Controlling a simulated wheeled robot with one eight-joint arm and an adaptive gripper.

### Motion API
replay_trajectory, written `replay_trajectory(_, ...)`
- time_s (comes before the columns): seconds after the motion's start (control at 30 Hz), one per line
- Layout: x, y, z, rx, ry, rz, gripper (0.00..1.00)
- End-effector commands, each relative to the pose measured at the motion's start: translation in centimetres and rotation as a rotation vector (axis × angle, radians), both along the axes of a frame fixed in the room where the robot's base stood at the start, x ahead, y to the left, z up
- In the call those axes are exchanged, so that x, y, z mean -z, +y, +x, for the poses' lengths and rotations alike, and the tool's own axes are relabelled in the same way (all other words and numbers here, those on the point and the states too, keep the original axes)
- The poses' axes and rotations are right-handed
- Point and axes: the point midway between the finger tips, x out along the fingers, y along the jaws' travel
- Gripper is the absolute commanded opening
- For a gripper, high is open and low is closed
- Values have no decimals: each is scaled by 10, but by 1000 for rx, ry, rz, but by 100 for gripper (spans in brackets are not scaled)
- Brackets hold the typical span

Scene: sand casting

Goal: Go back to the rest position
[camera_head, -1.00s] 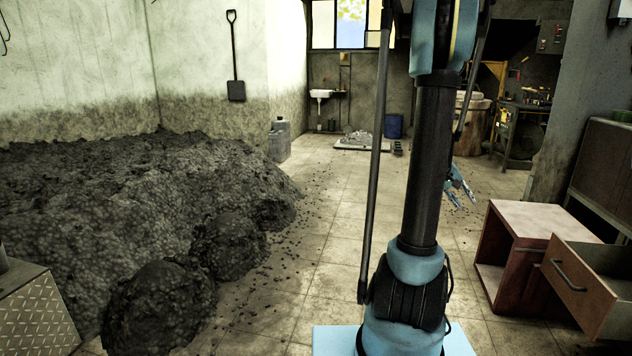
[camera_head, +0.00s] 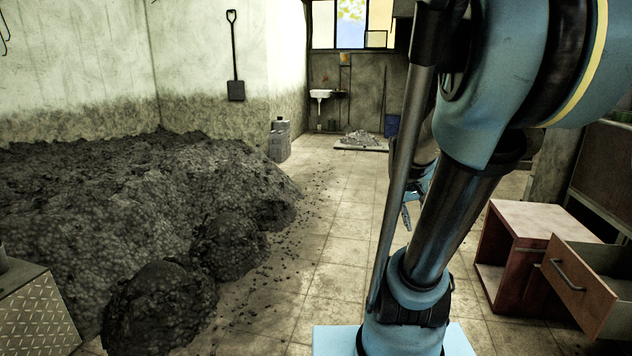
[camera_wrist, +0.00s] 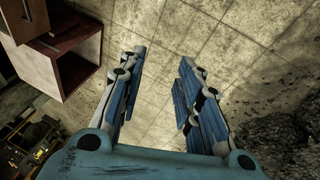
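My gripper (camera_wrist: 160,60) is open in the wrist view. Its two blue and grey fingers stand apart, with only tiled floor showing between them. In the head view my gripper (camera_head: 408,212) is partly hidden behind my own arm and hangs above the floor, fingers pointing down. It holds nothing that I can see. My blue and black arm takes up the right half of the head view, tilted to the right and bent at the top.
A dark sand heap (camera_head: 120,200) fills the left side. A reddish cabinet (camera_head: 530,217) with a pulled-out drawer (camera_head: 580,285) stands at right; the cabinet also shows in the wrist view (camera_wrist: 65,70). The tiled floor (camera_head: 335,235) between them is largely clear.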

Motion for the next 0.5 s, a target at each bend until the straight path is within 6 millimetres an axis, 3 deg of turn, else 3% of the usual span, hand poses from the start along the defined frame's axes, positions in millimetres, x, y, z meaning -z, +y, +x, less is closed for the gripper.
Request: replay_trajectory(0.5,42,87,-99,-94,25,210,32)
